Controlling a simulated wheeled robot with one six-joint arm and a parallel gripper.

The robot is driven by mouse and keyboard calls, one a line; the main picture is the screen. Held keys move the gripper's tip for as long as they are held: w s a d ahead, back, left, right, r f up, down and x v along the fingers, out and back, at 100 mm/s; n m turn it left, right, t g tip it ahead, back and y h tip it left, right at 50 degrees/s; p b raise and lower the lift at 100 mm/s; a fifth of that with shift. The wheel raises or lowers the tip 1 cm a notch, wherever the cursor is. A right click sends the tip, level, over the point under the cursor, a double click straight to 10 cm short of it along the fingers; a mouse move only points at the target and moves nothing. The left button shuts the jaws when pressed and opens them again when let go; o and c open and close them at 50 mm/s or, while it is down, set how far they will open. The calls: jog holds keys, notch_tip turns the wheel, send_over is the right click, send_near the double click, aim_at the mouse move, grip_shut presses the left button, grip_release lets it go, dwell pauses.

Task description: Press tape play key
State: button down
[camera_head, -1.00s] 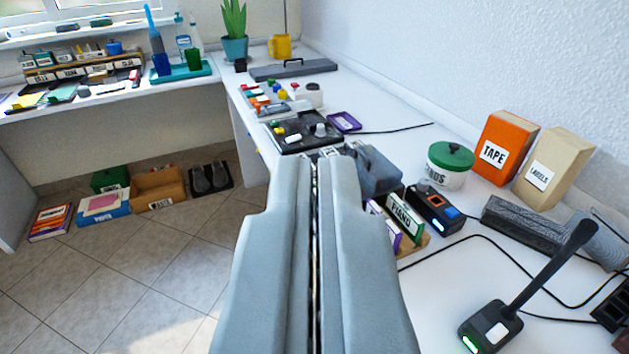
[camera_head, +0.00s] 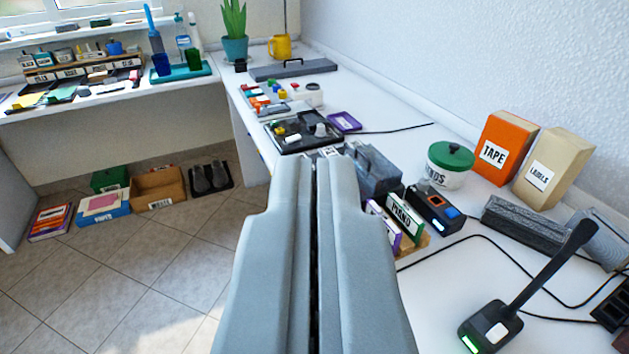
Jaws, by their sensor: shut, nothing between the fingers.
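My gripper (camera_head: 320,162) is shut and empty, pointing forward over the near part of the white desk. A dark grey device with a handle (camera_head: 374,172) stands just right of my fingertips, partly hidden by my right finger. A small black device (camera_head: 434,209) with an orange panel, a blue button and a green light sits further right. A black panel with knobs and keys (camera_head: 300,134) lies beyond my fingertips. No key marked as tape play can be read, and I cannot tell which device is the tape player. An orange box labelled TAPE (camera_head: 503,147) stands at the back right.
Upright cases, one labelled PIANO (camera_head: 405,219), stand right of my gripper. A white tub with a green lid (camera_head: 449,165), a LABELS box (camera_head: 553,167) and a desk microphone (camera_head: 489,328) with cables occupy the right. Bins (camera_head: 157,189) stand on the tiled floor left.

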jog(key=shift+w, duration=0.1)
dwell(0.7)
jog(key=w+f+m+g, duration=0.2)
jog(key=w, duration=0.8)
jog(key=w+f+m+g, duration=0.2)
jog(key=w+f, duration=0.1)
jog(key=w, duration=0.6)
jog(key=w+f+m+g, duration=0.2)
jog(key=w+f, duration=0.5)
jog(key=w, duration=0.3)
jog(key=w+f+m+g, duration=0.2)
jog(key=w+f+m, duration=0.1)
jog(key=w+f, duration=0.4)
jog(key=w, duration=0.3)
jog(key=shift+w+f, duration=0.15)
jog(key=shift+w, duration=0.15)
jog(key=shift+f, duration=0.1)
jog(key=shift+f, duration=4.3)
jog(key=shift+f, duration=0.1)
jog(key=shift+f, duration=0.3)
